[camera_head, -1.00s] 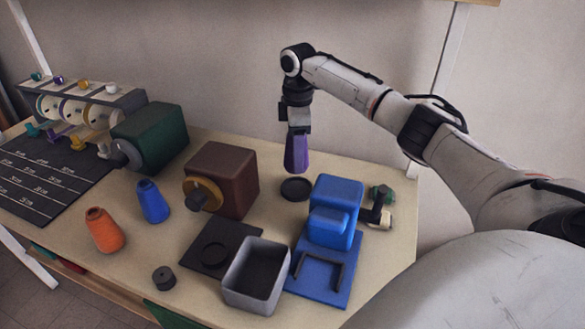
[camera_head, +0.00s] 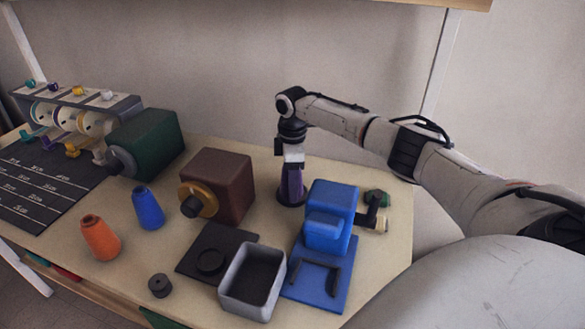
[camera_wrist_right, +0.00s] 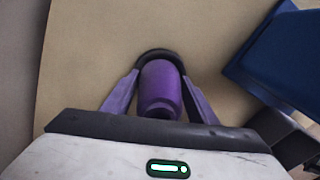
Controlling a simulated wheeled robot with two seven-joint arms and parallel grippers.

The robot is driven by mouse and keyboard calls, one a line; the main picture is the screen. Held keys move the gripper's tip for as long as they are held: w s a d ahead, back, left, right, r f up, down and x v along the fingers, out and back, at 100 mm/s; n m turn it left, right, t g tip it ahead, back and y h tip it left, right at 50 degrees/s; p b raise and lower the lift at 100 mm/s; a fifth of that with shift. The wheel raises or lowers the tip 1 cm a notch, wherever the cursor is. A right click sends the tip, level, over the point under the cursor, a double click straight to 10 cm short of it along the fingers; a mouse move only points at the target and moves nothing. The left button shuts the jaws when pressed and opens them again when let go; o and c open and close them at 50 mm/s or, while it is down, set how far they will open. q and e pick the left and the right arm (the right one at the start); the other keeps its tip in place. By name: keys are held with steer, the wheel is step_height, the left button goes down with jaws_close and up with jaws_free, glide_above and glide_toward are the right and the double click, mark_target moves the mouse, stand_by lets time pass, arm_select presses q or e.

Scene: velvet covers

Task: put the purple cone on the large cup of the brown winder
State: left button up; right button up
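The purple cone (camera_wrist_right: 160,86) stands between the fingers of my right gripper (camera_wrist_right: 160,80) in the right wrist view, narrow end toward the camera. The fingertips lie against its sides. In the head view, the cone and my right gripper (camera_head: 291,187) are low over a round black cup (camera_head: 281,198) behind the blue machine. The cone's base is inside or just above this cup; I cannot tell which. The brown winder (camera_head: 228,180) stands to the left, with an orange disc (camera_head: 207,203) on its front. My left gripper is not in view.
The blue machine (camera_head: 333,215) stands close to the right of my gripper. A grey bin (camera_head: 234,297), a black plate with a ring (camera_head: 190,262), an orange cone (camera_head: 101,240) and a blue cone (camera_head: 148,209) stand further forward. A green winder (camera_head: 150,142) is at the left.

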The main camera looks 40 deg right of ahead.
steer(key=o, duration=0.3)
steer(key=shift+r, duration=0.15)
step_height(320, 180, up, 12)
steer(key=shift+r, duration=0.1)
stand_by(0.3)
